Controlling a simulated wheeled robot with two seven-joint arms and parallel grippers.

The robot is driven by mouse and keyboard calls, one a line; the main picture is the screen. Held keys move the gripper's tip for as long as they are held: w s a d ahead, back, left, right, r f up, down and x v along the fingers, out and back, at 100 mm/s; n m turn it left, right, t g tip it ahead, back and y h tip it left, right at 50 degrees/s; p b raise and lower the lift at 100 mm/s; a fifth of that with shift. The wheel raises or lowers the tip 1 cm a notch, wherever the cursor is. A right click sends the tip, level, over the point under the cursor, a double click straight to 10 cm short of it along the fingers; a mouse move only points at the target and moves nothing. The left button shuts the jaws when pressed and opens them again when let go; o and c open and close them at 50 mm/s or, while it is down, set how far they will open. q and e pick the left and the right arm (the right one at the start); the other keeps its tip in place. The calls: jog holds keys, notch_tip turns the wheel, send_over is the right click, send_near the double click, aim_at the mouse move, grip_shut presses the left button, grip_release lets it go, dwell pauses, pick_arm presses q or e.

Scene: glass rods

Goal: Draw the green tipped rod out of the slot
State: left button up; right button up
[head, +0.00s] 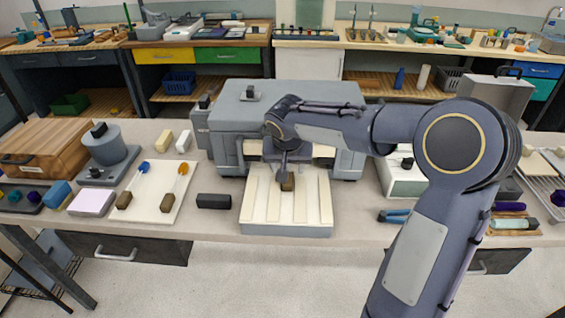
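A grey machine (235,122) stands on the bench, with a pale ribbed tray (256,205) sticking out from its front. A small brown block (288,187), like the handles of the other rods, sits on the tray below my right gripper (285,178). The gripper points down at the block and overlaps it; whether its fingers are shut on it is too small to tell. No green tip shows; the slot is largely hidden behind my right arm and gripper. My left gripper is not in view.
Left of the tray, a white board (160,205) bears a blue-tipped rod (135,183) and an orange-tipped rod (176,185). A black block (213,201) lies between board and tray. Blue-handled pliers (396,215) lie to the right.

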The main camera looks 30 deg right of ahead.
jog(key=shift+p+x, duration=0.35)
jog(key=shift+x, duration=3.6)
jog(key=shift+s, duration=0.15)
jog(key=c, duration=1.1)
